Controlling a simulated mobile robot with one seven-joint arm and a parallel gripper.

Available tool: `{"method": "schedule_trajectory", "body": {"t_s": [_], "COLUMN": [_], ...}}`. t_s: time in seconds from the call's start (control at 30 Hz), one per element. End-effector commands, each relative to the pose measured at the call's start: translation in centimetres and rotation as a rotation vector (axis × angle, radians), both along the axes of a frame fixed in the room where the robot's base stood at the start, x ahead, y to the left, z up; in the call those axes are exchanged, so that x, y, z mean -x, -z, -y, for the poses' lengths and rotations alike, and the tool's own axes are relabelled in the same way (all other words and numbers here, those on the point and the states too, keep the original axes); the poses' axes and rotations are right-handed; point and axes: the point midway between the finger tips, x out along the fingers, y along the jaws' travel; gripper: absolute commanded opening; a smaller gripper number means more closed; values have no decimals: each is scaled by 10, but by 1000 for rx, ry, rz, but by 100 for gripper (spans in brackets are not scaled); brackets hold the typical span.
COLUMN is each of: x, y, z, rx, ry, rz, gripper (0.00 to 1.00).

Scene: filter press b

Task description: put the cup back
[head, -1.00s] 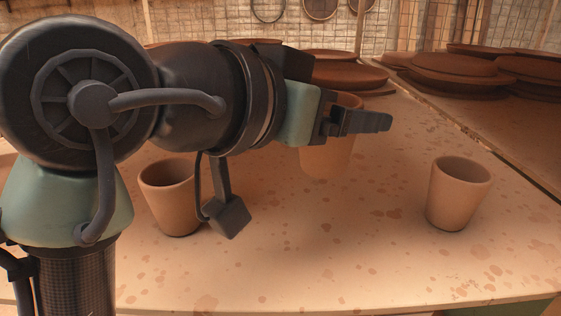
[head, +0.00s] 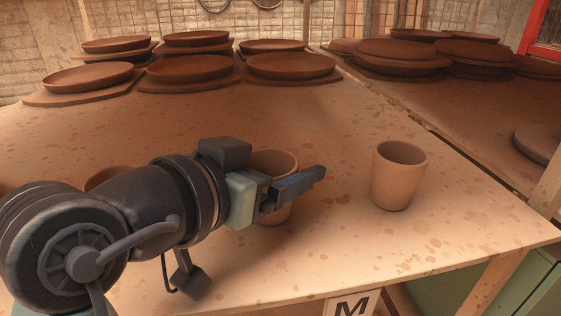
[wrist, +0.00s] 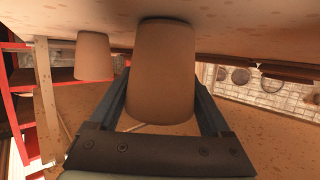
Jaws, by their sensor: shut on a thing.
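My gripper (head: 297,183) is shut on a tan clay cup (head: 279,208), with one dark finger across the cup's near side. In the head view the cup is upright, partly hidden behind my gripper. In the wrist view, which is upside down, the cup (wrist: 160,70) sits between both fingers, its base close to the tabletop; I cannot tell whether it touches. A second cup (head: 398,176) stands upright on the table to the right, apart from my gripper. A third cup (head: 105,177) is mostly hidden behind my arm at left.
The spattered table (head: 340,245) is clear between the held cup and the right cup. Stacked brown plates on boards (head: 190,70) fill the back left. More plates (head: 402,52) sit on a second table beyond a gap at right. The table's front edge is near.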

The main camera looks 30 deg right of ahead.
Motion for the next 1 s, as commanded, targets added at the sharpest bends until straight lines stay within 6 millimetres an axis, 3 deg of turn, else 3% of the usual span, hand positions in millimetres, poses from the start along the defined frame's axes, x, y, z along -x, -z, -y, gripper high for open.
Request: {"method": "schedule_trajectory", "body": {"t_s": [0.07,0.1,0.2,0.53,1.0], "x": [0,0,0,0,42], "y": [4,4,3,-3,-25], "z": [0,0,0,0,-77], "rx": [0,0,0,0,-1], "ry": [0,0,0,0,-4], "rz": [0,0,0,0,3], "gripper": [12,84,100,100,100]}}
